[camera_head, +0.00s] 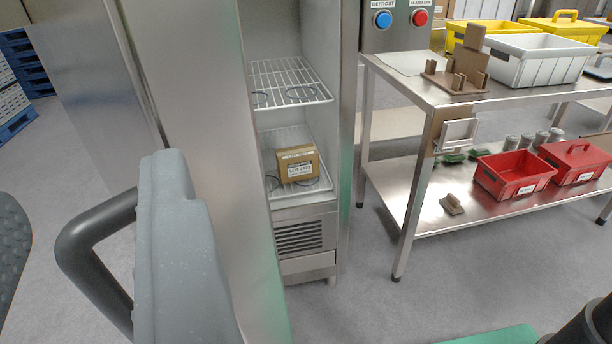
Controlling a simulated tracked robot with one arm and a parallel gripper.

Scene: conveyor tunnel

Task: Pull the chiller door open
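The tall steel chiller (348,150) stands in the middle with its interior showing on the right side of the door. Its steel chiller door (200,90) stands open, its edge towards me. The black, loop-shaped door handle (85,240) juts out to the left. My gripper (95,235) is at the handle. One thick grey finger is between the handle bar and the door, hiding the handle's ends. A dark finger shows partly at the left edge, outside the bar, with a gap between. The fingers look open around the bar.
A cardboard box (298,164) sits on a wire shelf (290,83) inside the chiller. To the right, a steel table (395,190) holds a brown fixture (458,78), a white bin (540,60) and red bins (512,173). Blue pallets (14,50) stand far left.

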